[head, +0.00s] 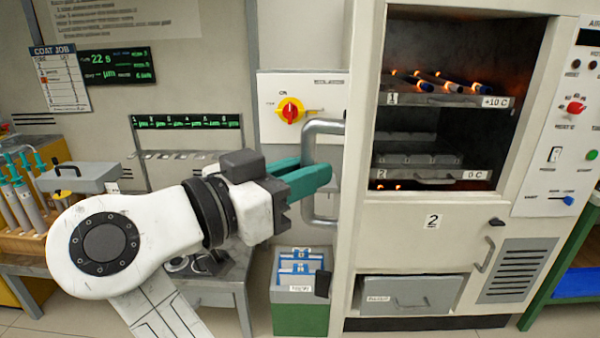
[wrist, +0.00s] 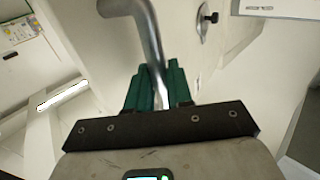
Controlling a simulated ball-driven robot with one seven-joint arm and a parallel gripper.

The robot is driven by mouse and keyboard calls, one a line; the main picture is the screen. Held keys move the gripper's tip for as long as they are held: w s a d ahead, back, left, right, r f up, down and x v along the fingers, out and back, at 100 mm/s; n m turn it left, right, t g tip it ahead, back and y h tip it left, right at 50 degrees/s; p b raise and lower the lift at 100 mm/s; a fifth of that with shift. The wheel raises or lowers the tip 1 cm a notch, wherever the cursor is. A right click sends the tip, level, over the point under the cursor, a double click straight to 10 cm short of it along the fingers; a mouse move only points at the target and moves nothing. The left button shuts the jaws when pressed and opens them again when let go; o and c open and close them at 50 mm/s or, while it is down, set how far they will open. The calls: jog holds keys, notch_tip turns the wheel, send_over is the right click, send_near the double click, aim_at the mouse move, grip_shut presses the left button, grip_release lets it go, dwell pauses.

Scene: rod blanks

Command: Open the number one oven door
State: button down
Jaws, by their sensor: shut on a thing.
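The oven cabinet (head: 364,210) stands at the right of the head view. Its upper opening or window shows shelves marked 1 (head: 430,99) and 2 (head: 400,174); I cannot tell if glass covers it. A big grey bar handle (head: 322,126) stands out from the cabinet's left side; it also shows in the wrist view (wrist: 146,25). My gripper (head: 308,181) is shut on the upright part of this handle. Its teal fingers (wrist: 156,88) sit either side of the bar in the wrist view. I cannot tell whether the door is ajar.
A lower panel marked 2 (head: 432,221) has a small handle (head: 486,255) and a drawer (head: 410,293) below. A red-yellow switch (head: 290,111) is on the wall. A green bin (head: 300,315) stands below my gripper; a side table (head: 215,283) is left of it.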

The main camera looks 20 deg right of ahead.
jog(key=c, duration=1.4)
grip_release()
jog(key=shift+w+d+r, duration=0.1)
jog(key=shift+w+d, duration=0.15)
jog(key=shift+d, duration=0.15)
jog(key=shift+c, duration=0.2)
jog(key=shift+o, duration=0.6)
jog(key=shift+d, duration=0.3)
jog(key=shift+o, duration=0.9)
jog(key=shift+w, duration=0.1)
jog(key=v, duration=1.1)
jog(key=shift+a, duration=0.15)
